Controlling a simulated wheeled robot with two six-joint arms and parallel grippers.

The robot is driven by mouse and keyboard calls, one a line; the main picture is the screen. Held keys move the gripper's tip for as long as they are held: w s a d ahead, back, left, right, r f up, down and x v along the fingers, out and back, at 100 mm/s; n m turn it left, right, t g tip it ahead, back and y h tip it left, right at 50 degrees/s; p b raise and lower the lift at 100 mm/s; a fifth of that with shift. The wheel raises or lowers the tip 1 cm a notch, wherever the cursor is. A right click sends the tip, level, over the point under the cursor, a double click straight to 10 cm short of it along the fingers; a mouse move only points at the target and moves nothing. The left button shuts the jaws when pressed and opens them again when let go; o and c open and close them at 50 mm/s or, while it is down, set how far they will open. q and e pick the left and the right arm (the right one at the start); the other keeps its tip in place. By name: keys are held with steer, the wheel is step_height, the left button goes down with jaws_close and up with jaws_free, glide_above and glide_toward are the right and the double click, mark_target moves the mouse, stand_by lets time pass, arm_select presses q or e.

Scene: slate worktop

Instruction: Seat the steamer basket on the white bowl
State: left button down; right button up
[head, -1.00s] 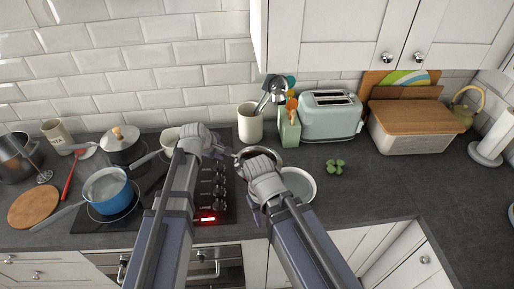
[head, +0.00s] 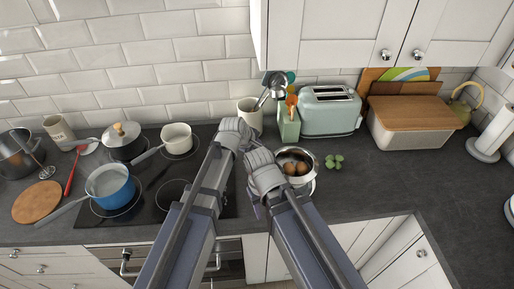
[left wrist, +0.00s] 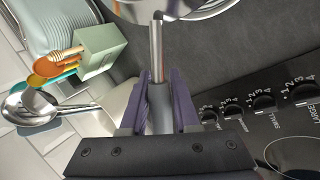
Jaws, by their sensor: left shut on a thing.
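The steamer basket (head: 306,157) is a shiny metal pan with brown eggs (head: 295,167) inside. In the head view it is over the white bowl (head: 313,187), of which only a little rim shows below it. I cannot tell whether the basket touches the bowl. My left gripper (head: 243,143) is shut on the basket's handle; in the left wrist view the grey handle (left wrist: 157,55) runs from the jaws (left wrist: 160,100) up to the metal basket (left wrist: 185,8). My right gripper (head: 262,168) is left of the basket; its fingers are mostly hidden.
A green trivet-like piece (head: 334,161) lies right of the basket. A toaster (head: 330,112), green utensil holder (head: 288,125) and white crock (head: 249,117) stand behind. The hob (head: 165,200) at left holds a blue pan (head: 110,185), black pot (head: 122,142) and cream pan (head: 176,138).

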arm_select(q)
steer(key=shift+f+b, duration=3.25)
steer(key=shift+f, duration=0.3)
steer(key=shift+c, duration=0.5)
jaws_free()
step_height(320, 180, up, 8)
steer(key=p, duration=0.7)
steer(key=shift+p, duration=0.4)
steer(key=shift+s, duration=0.1)
